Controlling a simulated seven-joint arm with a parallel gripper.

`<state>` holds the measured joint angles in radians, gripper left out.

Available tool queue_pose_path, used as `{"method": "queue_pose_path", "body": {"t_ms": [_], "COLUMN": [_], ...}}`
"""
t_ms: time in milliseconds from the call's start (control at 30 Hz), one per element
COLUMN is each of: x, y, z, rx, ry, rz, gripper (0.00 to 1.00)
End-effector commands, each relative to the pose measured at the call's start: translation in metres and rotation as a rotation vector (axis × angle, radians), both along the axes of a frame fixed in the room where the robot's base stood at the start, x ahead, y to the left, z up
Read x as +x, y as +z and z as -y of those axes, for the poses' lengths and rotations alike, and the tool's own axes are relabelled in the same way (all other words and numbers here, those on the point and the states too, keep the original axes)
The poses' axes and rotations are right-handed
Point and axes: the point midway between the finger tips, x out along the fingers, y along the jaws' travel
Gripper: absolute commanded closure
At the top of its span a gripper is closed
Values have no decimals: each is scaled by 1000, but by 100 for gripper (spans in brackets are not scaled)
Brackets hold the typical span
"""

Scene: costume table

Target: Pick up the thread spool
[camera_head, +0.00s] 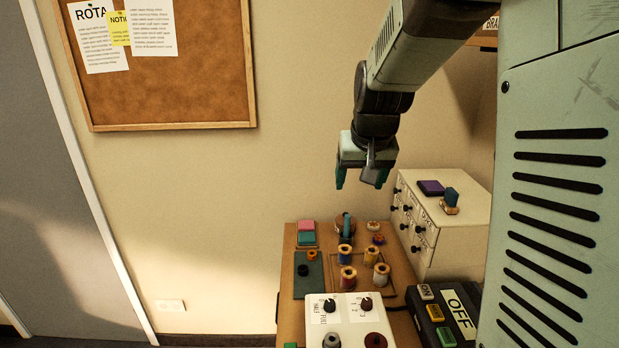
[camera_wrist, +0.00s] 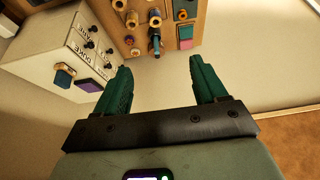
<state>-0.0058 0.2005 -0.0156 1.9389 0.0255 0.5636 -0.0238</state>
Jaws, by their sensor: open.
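I cannot tell which one the task means. My gripper (camera_head: 357,180) is open and empty, high above the back of the table and well apart from the spools. In the wrist view my gripper (camera_wrist: 160,68) shows two spread teal fingers with nothing between them. Small spools (camera_wrist: 132,19) appear beyond them at the top of that view.
A white drawer cabinet (camera_head: 452,233) stands right of the board with purple and blue items on top. A control box with knobs (camera_head: 345,313) and a black ON/OFF box (camera_head: 445,310) are in front. A teal-and-dark upright item (camera_head: 346,226) stands behind the spools. The wall is close behind.

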Motion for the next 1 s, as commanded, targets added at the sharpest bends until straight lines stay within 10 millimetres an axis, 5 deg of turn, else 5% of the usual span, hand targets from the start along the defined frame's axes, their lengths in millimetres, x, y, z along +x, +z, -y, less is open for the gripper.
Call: {"method": "queue_pose_path", "body": {"t_ms": [200, 433, 1000], "x": [84, 129, 160], "y": [-104, -205, -292], "z": [9, 16, 20], "rx": [-2, -6, -7], "ry": [-17, -30, -33], "rz": [-31, -44, -47], "gripper": [29, 29, 29]}}
